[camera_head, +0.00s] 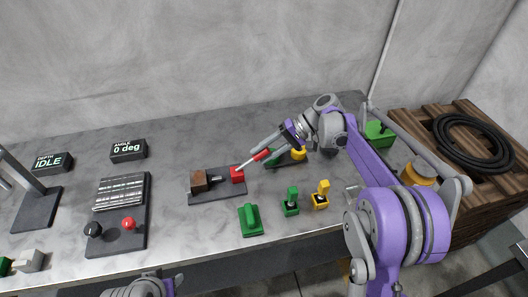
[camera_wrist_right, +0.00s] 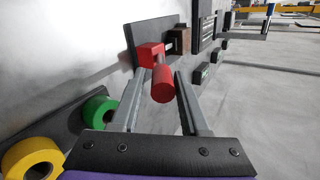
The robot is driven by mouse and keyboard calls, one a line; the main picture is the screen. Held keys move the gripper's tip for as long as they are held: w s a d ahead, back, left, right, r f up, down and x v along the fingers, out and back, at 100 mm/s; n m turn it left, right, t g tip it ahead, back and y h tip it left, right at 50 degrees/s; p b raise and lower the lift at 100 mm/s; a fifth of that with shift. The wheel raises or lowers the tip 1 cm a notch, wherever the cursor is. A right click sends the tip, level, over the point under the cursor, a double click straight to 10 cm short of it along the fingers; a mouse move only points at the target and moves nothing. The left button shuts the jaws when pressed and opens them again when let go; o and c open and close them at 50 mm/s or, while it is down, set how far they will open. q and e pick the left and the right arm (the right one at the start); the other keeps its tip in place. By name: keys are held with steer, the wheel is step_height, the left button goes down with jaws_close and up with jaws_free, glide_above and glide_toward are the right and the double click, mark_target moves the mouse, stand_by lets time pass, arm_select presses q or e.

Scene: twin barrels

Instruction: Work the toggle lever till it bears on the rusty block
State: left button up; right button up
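The toggle clamp sits on a dark plate (camera_head: 215,197) on the bench, with a red body (camera_head: 237,174) at its right end. Its lever rises to the upper right and ends in a red handle (camera_head: 262,155). The brown, rusty block (camera_head: 198,181) is at the plate's left end. A dark plunger (camera_head: 216,179) lies between block and body; I cannot tell whether it touches the block. My right gripper (camera_head: 260,147) is open at the handle. In the right wrist view the red handle (camera_wrist_right: 163,84) lies between the fingers, with gaps visible. My left gripper's fingers are not visible.
A green-and-yellow fixture (camera_head: 290,157) stands just right of the clamp. A green handle (camera_head: 250,219) and small green (camera_head: 291,202) and yellow (camera_head: 321,194) clamps stand in front. A panel with knobs (camera_head: 118,220) is left. A crate with a black hose (camera_head: 472,142) is right.

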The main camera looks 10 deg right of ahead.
steer(key=shift+o, duration=1)
steer(key=v, duration=1.1)
stand_by(0.4)
